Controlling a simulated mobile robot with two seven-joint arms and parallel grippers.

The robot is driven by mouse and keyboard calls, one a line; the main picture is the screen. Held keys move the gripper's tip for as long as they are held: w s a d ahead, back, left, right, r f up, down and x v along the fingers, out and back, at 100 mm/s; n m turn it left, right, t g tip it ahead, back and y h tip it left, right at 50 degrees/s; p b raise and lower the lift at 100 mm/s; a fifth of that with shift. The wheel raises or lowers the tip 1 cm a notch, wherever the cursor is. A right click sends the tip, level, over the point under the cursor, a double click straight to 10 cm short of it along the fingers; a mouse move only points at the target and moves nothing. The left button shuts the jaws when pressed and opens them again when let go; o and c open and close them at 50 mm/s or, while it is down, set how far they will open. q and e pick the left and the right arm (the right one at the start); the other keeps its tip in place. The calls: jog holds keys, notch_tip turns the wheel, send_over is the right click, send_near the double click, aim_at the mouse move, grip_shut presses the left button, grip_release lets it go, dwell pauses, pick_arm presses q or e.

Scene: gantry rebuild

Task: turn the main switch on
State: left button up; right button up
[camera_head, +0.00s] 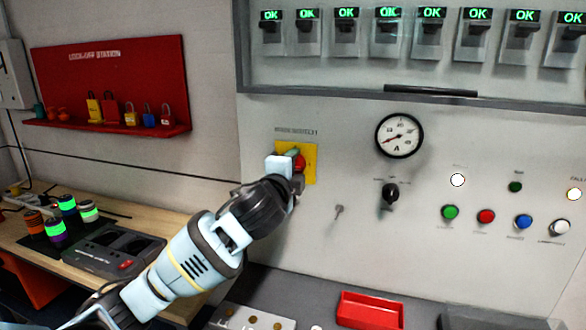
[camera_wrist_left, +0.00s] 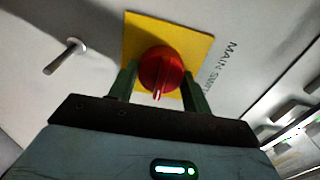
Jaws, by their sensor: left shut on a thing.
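The main switch is a red rotary knob (camera_wrist_left: 160,68) on a square yellow plate (camera_wrist_left: 205,50), with the label MAIN SWITCH beside it in the left wrist view. In the head view the yellow plate (camera_head: 311,165) is on the grey panel, left of the gauge, and the red knob (camera_head: 300,163) is partly hidden by my gripper. My left gripper (camera_wrist_left: 160,82) has its two green fingers on either side of the knob and is shut on it. It also shows in the head view (camera_head: 296,158). My right gripper is not in view.
A black selector (camera_head: 390,194), a gauge (camera_head: 399,135) and several push buttons are further right. A red tray (camera_head: 369,310) lies below. A red lock-off board (camera_head: 110,75) hangs left.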

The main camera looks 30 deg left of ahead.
pick_arm(q)
jog(key=shift+m, duration=0.3)
jog(key=o, duration=1)
jog(key=shift+c, duration=0.2)
jog(key=v, duration=0.8)
jog(key=shift+f, duration=0.1)
